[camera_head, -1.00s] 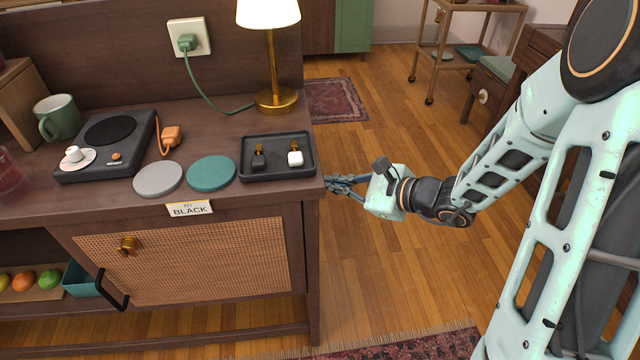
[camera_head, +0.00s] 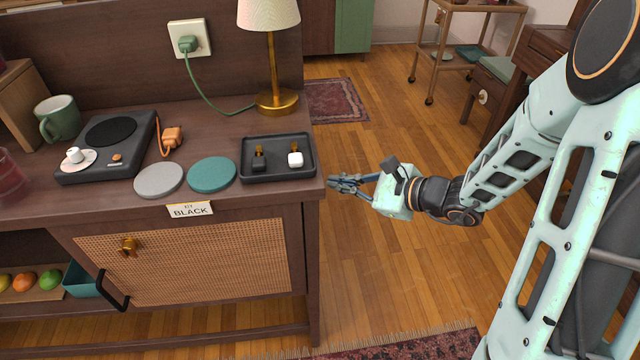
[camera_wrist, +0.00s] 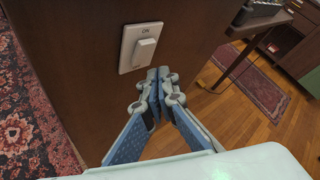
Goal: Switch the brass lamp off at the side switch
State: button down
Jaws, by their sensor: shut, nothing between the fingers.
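The brass lamp (camera_head: 275,101) stands at the back right of the sideboard top in the head view. My gripper (camera_head: 334,183) is shut and empty beside the sideboard's right end. In the wrist view its fingertips (camera_wrist: 159,74) are close to the switch's lower right; I cannot tell whether they touch the panel.
A black tray (camera_head: 246,174) with two small items lies near the sideboard's right edge. A green cord runs from the lamp to a wall outlet (camera_head: 190,38). Wooden floor (camera_head: 400,285) is open to the right. A trolley (camera_head: 470,52) stands further back.

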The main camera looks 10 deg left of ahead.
jog(key=d, duration=0.1)
jog(key=w+d, duration=0.1)
jog(key=d, duration=0.1)
jog(key=d+p, duration=0.1)
jog(key=shift+w+d+r, duration=0.2)
jog(key=shift+d+r, duration=0.15)
dwell(0.3)
